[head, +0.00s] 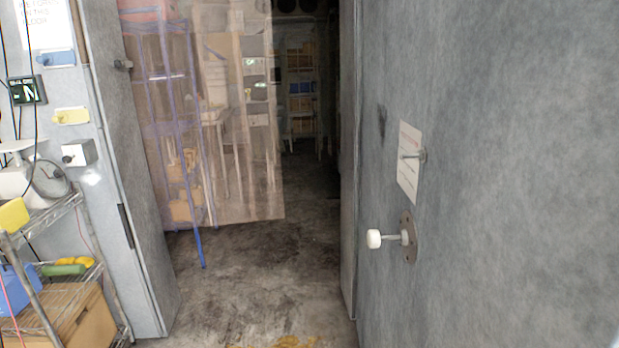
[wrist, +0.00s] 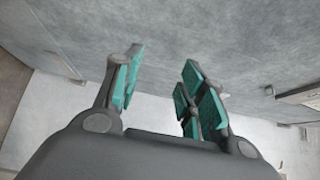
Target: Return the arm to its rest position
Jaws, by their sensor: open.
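My gripper (wrist: 160,88) shows in the wrist view, with teal pads on dark fingers. The fingers are apart and nothing is between them. Behind them are a grey mottled surface and a paler band. My arm and gripper do not show in the head view, so the arm's pose there cannot be told.
A grey freezer door (head: 500,170) with a white-knobbed handle (head: 375,239) fills the right. The doorway is open, with a translucent strip curtain (head: 235,130) across its left part. Dark floor (head: 265,285) is clear. A wire shelf (head: 50,215) with a cardboard box (head: 75,320) stands at left.

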